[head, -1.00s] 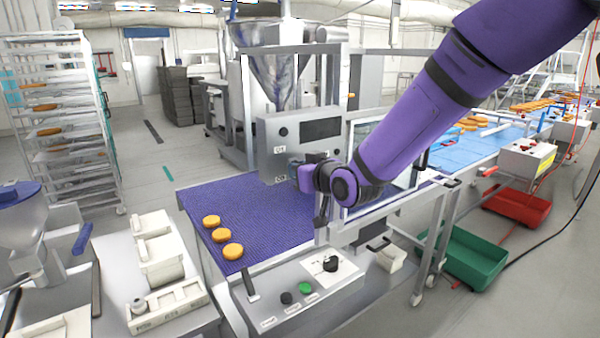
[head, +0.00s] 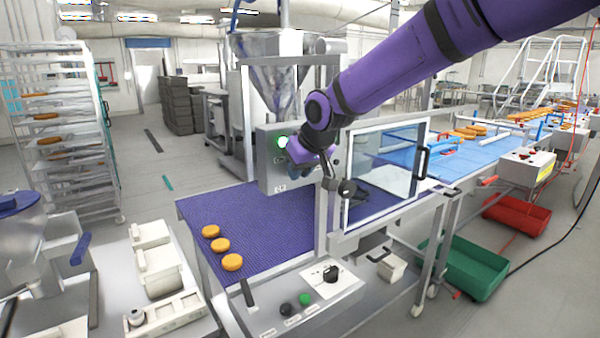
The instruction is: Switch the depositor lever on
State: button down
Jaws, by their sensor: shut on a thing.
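The depositor's grey control box (head: 270,177) hangs under the steel hopper (head: 272,72), above the purple belt. A round green lamp (head: 282,142) on its upper left is lit. My gripper (head: 293,168) is at the front of this box, shut on the depositor lever. The lever itself is almost wholly hidden behind my gripper and wrist, so its exact angle cannot be seen. My purple arm comes in from the upper right and covers much of the box's right side, including its dark display.
Orange rounds (head: 221,245) lie on the purple belt (head: 255,215). A clear guard door (head: 385,172) with a dark handle stands right of my wrist. A button panel (head: 300,300) is at the front. Green (head: 470,264) and red (head: 517,213) crates stand on the floor at right.

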jog(key=shift+w+r+g+h, duration=0.1)
jog(key=shift+r+g+h, duration=0.05)
jog(key=shift+g+h, duration=0.2)
dwell(0.3)
jog(key=c, duration=1)
grip_release()
jog(key=shift+c, duration=0.2)
jog(key=v, duration=1)
jog(key=shift+r, duration=0.35)
jog(key=shift+d, duration=0.2)
